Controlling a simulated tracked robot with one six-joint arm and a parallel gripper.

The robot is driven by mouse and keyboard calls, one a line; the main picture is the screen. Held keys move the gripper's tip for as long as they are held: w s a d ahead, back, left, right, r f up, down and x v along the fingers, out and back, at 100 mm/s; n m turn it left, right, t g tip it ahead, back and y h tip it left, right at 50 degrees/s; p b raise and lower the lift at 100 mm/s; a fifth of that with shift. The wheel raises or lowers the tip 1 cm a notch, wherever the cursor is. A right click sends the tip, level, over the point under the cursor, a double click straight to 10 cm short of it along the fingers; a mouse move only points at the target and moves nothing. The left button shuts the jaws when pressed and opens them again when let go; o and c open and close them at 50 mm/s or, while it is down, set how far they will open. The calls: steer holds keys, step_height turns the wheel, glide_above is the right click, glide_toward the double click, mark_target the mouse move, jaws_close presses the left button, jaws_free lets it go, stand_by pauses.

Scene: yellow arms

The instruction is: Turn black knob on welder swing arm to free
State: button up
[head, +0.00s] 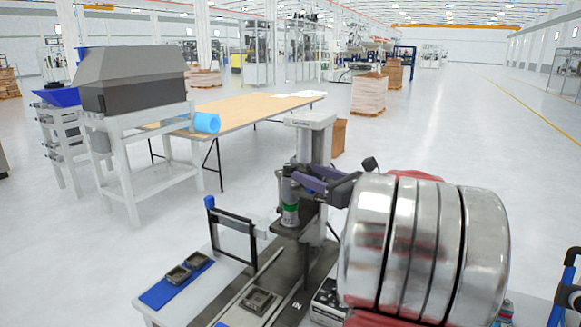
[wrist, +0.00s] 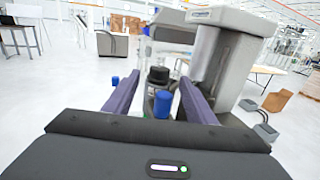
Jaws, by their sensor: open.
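The welder (head: 313,140) is a grey upright machine on a dark base. It also shows in the wrist view (wrist: 222,58). A black knob (wrist: 158,75) shows in the wrist view between the purple fingers of my gripper (wrist: 159,86), near their tips. A blue cap (wrist: 162,104) stands in front of it. My gripper (head: 300,182) is open and reaches level to the welder's front in the head view. I cannot tell whether a finger touches the knob. The knob cannot be made out in the head view, and its setting cannot be read.
A blue mat (head: 160,294) with small dark square parts lies on the bench at front left. A black frame with a blue top (head: 236,236) stands beside the welder. A wooden-topped table (head: 240,108) is behind.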

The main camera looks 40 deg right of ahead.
mark_target(296, 168)
steer(key=w, duration=0.8)
steer(key=shift+w+d, duration=0.1)
steer(key=shift+w, duration=0.15)
steer(key=shift+c, duration=0.6)
steer(key=c, duration=0.9)
